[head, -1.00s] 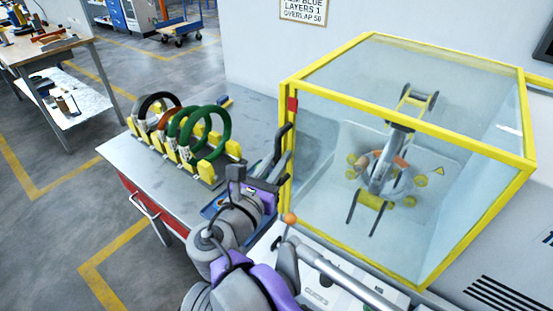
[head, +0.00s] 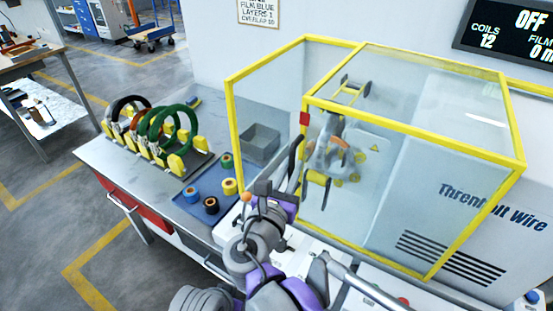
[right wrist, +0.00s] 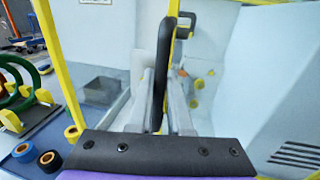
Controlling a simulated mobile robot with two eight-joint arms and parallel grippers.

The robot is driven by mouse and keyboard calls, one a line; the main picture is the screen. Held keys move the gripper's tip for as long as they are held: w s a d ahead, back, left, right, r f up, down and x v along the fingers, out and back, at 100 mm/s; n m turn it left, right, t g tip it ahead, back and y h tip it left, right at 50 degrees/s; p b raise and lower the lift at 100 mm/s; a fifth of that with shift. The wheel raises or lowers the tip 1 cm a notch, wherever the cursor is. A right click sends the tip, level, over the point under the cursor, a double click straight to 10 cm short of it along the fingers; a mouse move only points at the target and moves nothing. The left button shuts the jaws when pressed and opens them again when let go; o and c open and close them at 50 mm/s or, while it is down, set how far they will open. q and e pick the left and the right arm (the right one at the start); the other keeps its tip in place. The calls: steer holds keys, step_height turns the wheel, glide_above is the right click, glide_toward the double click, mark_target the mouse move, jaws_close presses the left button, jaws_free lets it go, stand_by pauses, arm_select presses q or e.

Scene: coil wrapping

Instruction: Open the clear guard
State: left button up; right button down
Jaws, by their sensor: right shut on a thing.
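The clear guard (head: 414,130) is a box of clear panels in a yellow frame. It stands partly slid to the right, leaving a gap at the left beside a fixed yellow frame (head: 232,125). A red patch (head: 304,118) marks its front left post. My right gripper (head: 297,168) is shut on the guard's black upright handle (head: 295,150). In the right wrist view the handle (right wrist: 164,70) stands between the fingers of my right gripper (right wrist: 166,95). The wrapping machine's ring (head: 328,150) shows behind the clear panel. My left gripper is out of view.
A rack (head: 160,150) of green, black and orange coils stands on the bench at the left. A blue mat (head: 207,178) with several tape rolls and a grey bin (head: 260,143) lie left of the guard. A display (head: 510,30) reads OFF.

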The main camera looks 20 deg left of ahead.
steer(key=s+d+p, duration=0.1)
steer(key=d+p, duration=0.1)
steer(key=d, duration=0.3)
steer(key=s+d+p, duration=0.1)
steer(key=s+d, duration=0.1)
steer(key=d, duration=0.4)
steer(key=s+d+p, duration=0.1)
steer(key=d+p, duration=0.1)
steer(key=d, duration=0.4)
steer(key=shift+s+d+p, duration=0.2)
steer(key=shift+s+p, duration=0.1)
steer(key=c, duration=0.8)
jaws_free()
steer(key=shift+c, duration=0.2)
steer(key=s+p, duration=0.1)
steer(key=s, duration=0.9)
steer(key=shift+s+a, duration=0.35)
steer(key=shift+s, duration=0.05)
steer(key=shift+d, duration=0.1)
